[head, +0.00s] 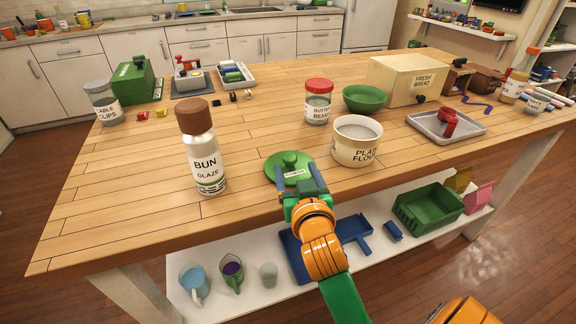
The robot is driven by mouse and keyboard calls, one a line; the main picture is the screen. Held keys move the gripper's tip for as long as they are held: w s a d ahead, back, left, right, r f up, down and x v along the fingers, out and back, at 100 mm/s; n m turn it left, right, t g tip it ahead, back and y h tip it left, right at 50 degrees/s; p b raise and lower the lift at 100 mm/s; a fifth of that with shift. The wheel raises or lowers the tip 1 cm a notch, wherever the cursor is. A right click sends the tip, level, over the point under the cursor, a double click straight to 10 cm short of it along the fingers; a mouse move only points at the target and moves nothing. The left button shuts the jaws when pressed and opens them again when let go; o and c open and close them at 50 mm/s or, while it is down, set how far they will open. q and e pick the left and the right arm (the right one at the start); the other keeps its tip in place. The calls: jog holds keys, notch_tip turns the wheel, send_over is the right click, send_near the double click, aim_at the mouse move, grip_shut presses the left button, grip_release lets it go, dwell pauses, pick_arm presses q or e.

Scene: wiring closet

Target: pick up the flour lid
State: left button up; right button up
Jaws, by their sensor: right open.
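The flour lid (283,160) is a round green disc with a raised knob and a small white label at its front. It lies on the wooden table near the front edge. The cream flour canister (353,151), labelled "PLAIN FLOUR", stands open just right of it. My right gripper (298,184) reaches in from the front and is open at the lid's near edge. Its fingers overlap the lid's near right part in the picture; I cannot tell whether they touch it. My left gripper is not in view.
A bun glaze bottle (205,160) stands left of the lid. A jar with a red lid (318,106), a green bowl (365,98) and a bread box (405,84) stand behind. A grey tray (470,131) lies right. The table's left front is clear.

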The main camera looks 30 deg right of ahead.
aim_at(291, 162)
jog(key=x, duration=0.4)
jog(key=shift+a+r, duration=0.2)
jog(key=shift+r, duration=0.05)
jog(key=shift+w+d+f, duration=0.15)
jog(key=shift+w+f, duration=0.05)
jog(key=shift+w, duration=0.1)
jog(key=shift+s, duration=0.15)
grip_shut()
